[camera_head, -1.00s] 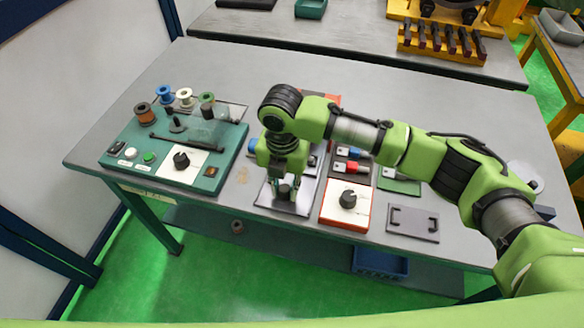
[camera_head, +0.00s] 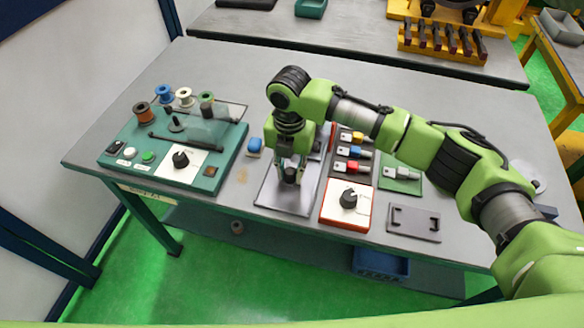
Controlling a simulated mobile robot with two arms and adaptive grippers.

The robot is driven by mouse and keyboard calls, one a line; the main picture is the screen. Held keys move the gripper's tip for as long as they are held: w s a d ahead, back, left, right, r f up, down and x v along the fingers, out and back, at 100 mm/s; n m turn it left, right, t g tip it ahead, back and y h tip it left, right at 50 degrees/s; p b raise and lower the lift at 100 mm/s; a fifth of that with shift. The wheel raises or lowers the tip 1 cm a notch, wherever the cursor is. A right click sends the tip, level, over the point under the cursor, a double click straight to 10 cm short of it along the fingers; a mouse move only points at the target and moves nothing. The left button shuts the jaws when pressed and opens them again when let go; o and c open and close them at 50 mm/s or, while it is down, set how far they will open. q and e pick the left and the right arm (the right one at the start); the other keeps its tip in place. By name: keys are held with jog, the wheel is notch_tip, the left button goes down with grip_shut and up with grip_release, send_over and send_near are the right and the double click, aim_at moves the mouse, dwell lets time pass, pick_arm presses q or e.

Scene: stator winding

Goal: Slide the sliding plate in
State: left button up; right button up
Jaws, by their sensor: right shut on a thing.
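A grey flat plate (camera_head: 272,196) lies near the front edge of the table, left of the orange-edged control box. My right gripper (camera_head: 291,176) points down over it, shut on a small dark knob-like piece (camera_head: 290,175) of the sliding plate. The gripper hides the back part of the plate and whatever it runs into. I cannot tell how far in the sliding plate sits. My left gripper is not in view.
A green winding board (camera_head: 225,165) with spools and a knob stands to the left. The orange-edged box (camera_head: 331,207) with a black knob stands close on the right. A grey plate with a handle (camera_head: 414,223) lies farther right.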

aim_at(294, 160)
jog(key=shift+w+d+b, duration=0.25)
jog(key=shift+w+d, duration=0.05)
jog(key=shift+w, duration=0.55)
jog(key=shift+w+d+b, duration=0.25)
jog(key=shift+w, duration=0.6)
jog(key=o, duration=0.8)
jog(key=shift+w, duration=0.1)
notch_tip(294, 160, up, 6)
jog(key=p, duration=0.6)
